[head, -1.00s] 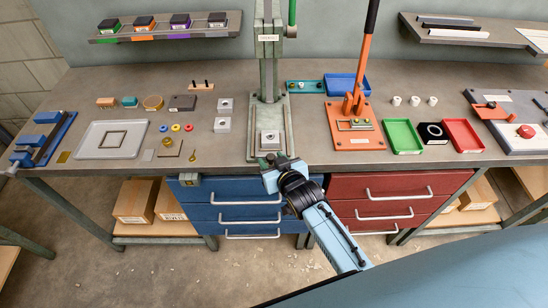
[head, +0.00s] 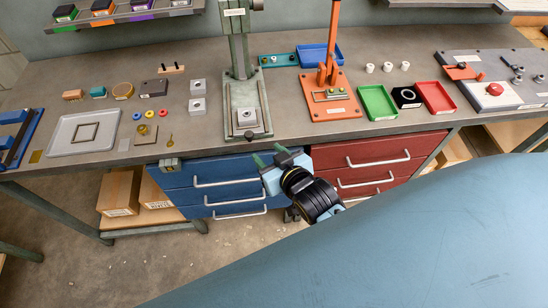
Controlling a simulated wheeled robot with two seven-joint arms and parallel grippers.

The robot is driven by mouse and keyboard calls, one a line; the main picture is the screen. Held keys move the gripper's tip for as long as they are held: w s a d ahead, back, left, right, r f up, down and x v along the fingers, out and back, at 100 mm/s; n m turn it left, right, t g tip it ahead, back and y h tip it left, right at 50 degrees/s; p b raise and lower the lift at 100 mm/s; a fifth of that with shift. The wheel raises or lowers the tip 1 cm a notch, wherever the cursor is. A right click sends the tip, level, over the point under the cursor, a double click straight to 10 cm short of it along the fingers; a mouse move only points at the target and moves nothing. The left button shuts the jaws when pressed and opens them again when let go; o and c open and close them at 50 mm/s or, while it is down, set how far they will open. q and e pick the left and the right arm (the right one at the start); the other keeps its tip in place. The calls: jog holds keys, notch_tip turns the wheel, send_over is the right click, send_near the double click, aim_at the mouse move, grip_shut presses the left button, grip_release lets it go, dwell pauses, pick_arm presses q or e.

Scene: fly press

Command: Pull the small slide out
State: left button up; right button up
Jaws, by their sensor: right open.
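The green press (head: 240,45) stands at the bench's middle. On its base (head: 232,98) sits a grey metal block (head: 246,120) with a hole in its top. A small grey-green box (head: 170,164) hangs under the bench's front edge, left of the blue drawers. I cannot tell which part is the small slide. My right gripper (head: 271,156) is open and empty at the bench's front edge, in front of the top blue drawer and a little right of the press base. It lies apart from the box. My left gripper is out of view.
Blue drawers (head: 210,168) and red drawers (head: 372,152) with bar handles are under the bench. An orange lever press (head: 330,95), a green tray (head: 377,103) and a red tray (head: 436,97) stand right. A grey tray (head: 60,135) and small parts lie left.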

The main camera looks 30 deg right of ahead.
jog(key=shift+v, duration=1.15)
jog(key=s+f+g+b, duration=0.2)
jog(key=s+f, duration=0.2)
jog(key=f, duration=0.7)
jog(key=s+f+n+g+b, duration=0.1)
jog(key=s+f+g+b, duration=0.2)
jog(key=f, duration=0.9)
jog(key=s+f+g+b, duration=0.2)
jog(key=s+f, duration=0.4)
jog(key=f, duration=0.5)
jog(key=s+d+f+g+b, duration=0.2)
jog(key=s+d+f, duration=0.1)
jog(key=s+f, duration=0.6)
jog(key=s+d+f+g+h+b, duration=0.1)
jog(key=s+d+f+g+b, duration=0.2)
jog(key=s+f, duration=0.6)
jog(key=s+d, duration=0.1)
jog(key=s, duration=0.2)
jog(key=shift+s+d+b, duration=0.25)
jog(key=shift+s+b, duration=0.05)
jog(key=shift+b, duration=0.05)
jog(key=shift+f, duration=0.15)
